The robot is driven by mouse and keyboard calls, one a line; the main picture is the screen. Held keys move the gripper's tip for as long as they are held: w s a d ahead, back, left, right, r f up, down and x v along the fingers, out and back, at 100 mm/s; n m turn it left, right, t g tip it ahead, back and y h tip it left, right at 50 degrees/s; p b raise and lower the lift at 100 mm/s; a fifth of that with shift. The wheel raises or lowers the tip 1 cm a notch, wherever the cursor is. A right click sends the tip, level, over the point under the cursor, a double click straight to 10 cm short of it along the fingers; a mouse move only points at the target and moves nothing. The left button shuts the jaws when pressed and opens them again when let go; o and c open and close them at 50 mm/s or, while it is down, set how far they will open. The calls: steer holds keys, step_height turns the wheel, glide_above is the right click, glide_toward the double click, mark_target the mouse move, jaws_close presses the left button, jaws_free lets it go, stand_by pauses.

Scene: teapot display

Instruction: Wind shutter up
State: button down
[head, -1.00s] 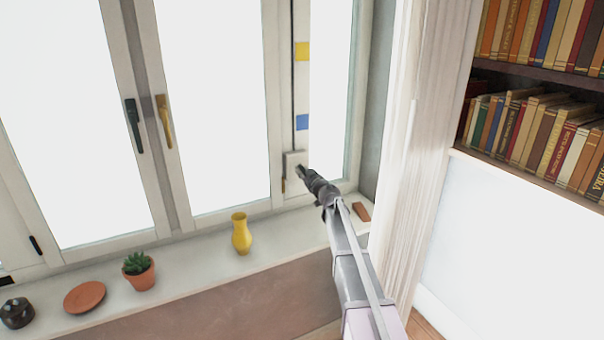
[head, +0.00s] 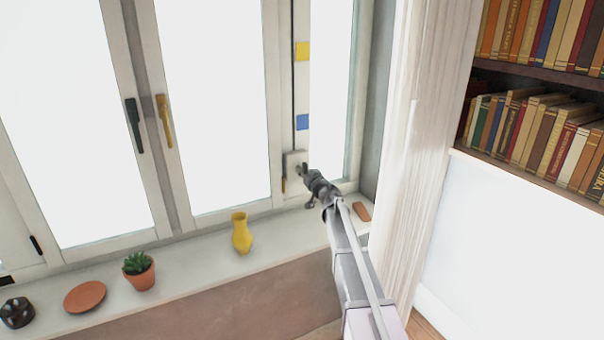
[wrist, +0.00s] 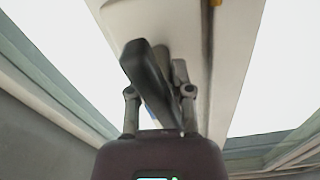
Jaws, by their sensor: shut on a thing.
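A white winder box (head: 292,160) sits low on the window frame at the right, below a dark vertical line (head: 293,90). My gripper (head: 305,170) reaches up to this box from the lower right. In the wrist view, a dark crank handle (wrist: 147,72) stands out from the pale box (wrist: 152,22). My gripper's fingers (wrist: 160,94) lie on either side of it and are shut on it. The handle's far end is partly hidden. The shutter itself cannot be made out; the panes show plain white.
The sill holds a yellow vase (head: 241,233), a potted succulent (head: 138,270), a terracotta saucer (head: 85,297), a dark object (head: 16,312) and a reddish block (head: 362,211). Yellow (head: 302,51) and blue (head: 302,121) patches mark the frame. A pale curtain (head: 422,150) hangs right of my arm.

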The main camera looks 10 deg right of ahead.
steer(key=m, duration=0.7)
steer(key=shift+a, duration=0.1)
steer(key=m, duration=0.7)
steer(key=shift+m, duration=0.3)
steer(key=m, duration=0.3)
steer(key=shift+m, duration=0.3)
steer(key=m, duration=0.3)
steer(key=shift+m, duration=0.3)
steer(key=m, duration=0.3)
steer(key=shift+m, duration=2.1)
